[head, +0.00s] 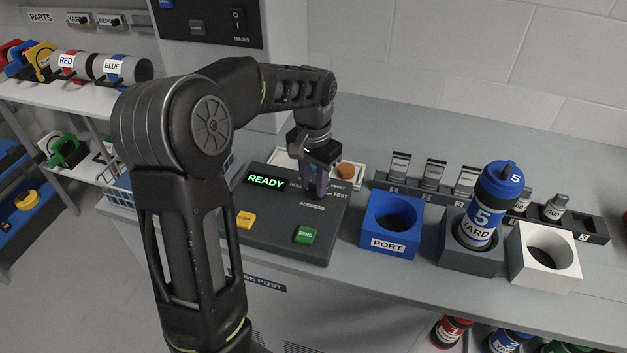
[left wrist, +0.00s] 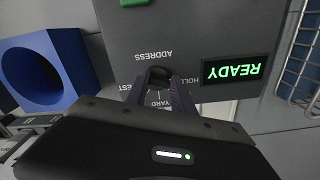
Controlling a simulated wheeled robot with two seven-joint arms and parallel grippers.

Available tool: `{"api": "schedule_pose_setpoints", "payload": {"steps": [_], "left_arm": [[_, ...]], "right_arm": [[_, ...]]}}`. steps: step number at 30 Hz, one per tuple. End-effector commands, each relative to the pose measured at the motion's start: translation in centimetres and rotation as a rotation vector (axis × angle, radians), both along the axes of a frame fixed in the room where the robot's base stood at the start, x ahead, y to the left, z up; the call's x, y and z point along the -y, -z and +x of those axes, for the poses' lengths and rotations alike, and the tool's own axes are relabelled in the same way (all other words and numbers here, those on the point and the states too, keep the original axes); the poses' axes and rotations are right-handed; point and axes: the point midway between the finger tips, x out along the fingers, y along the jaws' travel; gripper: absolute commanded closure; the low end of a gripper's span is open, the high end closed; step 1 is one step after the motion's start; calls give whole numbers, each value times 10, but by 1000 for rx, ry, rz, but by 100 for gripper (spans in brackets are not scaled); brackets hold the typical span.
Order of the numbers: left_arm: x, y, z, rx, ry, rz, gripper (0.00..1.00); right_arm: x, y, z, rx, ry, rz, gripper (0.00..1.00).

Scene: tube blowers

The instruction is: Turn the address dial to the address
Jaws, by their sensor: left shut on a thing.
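The address dial (left wrist: 160,76) is a dark knob on the grey control panel (head: 290,231), above the printed word ADDRESS in the head view. My left gripper (head: 318,195) is shut on the dial from above; its two fingers (left wrist: 158,95) show on either side of the knob in the left wrist view. Labels around the dial include YARD, HOLD and TEST, partly hidden by the fingers. The dial's pointer is hidden, so its setting cannot be told. The green-lit display (head: 266,181) reads READY. My right gripper is not in view.
A green SEND button (head: 306,235) and a yellow button (head: 245,220) sit on the panel. Right of it stand a blue PORT holder (head: 391,242), a blue YARD canister (head: 484,213) in a grey holder, and a white holder (head: 544,275). A wire basket (head: 118,187) is left.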

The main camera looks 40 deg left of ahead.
Motion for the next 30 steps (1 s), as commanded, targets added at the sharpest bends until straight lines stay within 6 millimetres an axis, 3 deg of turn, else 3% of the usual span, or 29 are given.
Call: {"api": "schedule_pose_setpoints", "payload": {"steps": [13,14,15,21,30], "left_arm": [[0,-1,1,4,-14,1,100],[0,-1,1,4,-14,1,68],[0,-1,1,3,-14,1,65],[0,-1,0,2,-13,0,49],[0,-2,0,2,-12,0,49]], "right_arm": [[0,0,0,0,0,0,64],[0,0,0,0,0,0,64],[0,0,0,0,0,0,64],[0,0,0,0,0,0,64],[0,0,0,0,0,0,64]]}}
